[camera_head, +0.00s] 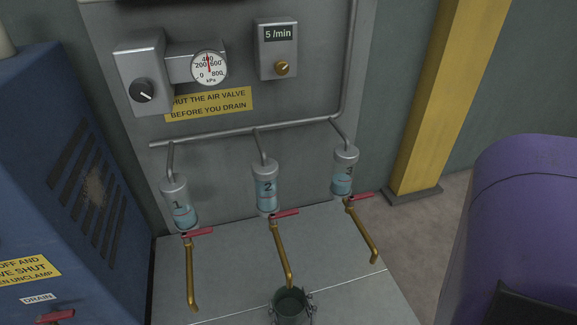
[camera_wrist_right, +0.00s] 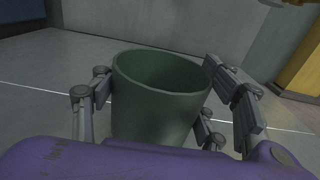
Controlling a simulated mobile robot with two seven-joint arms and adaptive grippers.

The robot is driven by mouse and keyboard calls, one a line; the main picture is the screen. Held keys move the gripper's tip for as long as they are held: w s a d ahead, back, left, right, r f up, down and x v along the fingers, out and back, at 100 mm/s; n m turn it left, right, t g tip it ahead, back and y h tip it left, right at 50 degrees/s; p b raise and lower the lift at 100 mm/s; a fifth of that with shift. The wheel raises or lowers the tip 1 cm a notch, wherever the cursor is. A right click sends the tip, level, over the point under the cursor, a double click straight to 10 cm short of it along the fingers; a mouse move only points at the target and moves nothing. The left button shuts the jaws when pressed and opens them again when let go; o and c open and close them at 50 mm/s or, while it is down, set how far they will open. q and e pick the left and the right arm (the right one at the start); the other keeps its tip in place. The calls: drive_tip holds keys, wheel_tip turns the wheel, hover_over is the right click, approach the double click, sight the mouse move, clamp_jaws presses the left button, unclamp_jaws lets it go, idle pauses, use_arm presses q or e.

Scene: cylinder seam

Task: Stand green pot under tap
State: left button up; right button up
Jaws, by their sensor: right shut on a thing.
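The green pot (camera_head: 291,307) is at the bottom middle of the head view, upright and open at the top. Its rim lies just below the spout end of the brass tap (camera_head: 281,254) under cylinder 2; I cannot tell the height between them. In the right wrist view the pot (camera_wrist_right: 160,105) fills the middle and looks empty inside. My right gripper (camera_wrist_right: 157,75) is shut on the pot, with fingers on either side of it. Whether the pot's base touches the surface is hidden. My left gripper is not in view.
Similar taps hang under cylinder 1 (camera_head: 190,272) and cylinder 3 (camera_head: 362,232), with red levers. A blue cabinet (camera_head: 60,170) stands at the left and a yellow post (camera_head: 445,95) at the right. The grey slab (camera_head: 350,290) between is mostly clear.

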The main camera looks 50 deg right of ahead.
sight(294, 319)
drive_tip(key=shift+f, duration=0.4)
drive_tip(key=shift+f, duration=0.1)
drive_tip(key=o, duration=1.3)
drive_tip(key=shift+s+a, duration=0.15)
drive_tip(key=shift+s, duration=0.15)
drive_tip(key=p+v, duration=0.1)
drive_tip(key=v, duration=0.5)
drive_tip(key=shift+s+a, duration=0.25)
drive_tip(key=shift+s, duration=0.05)
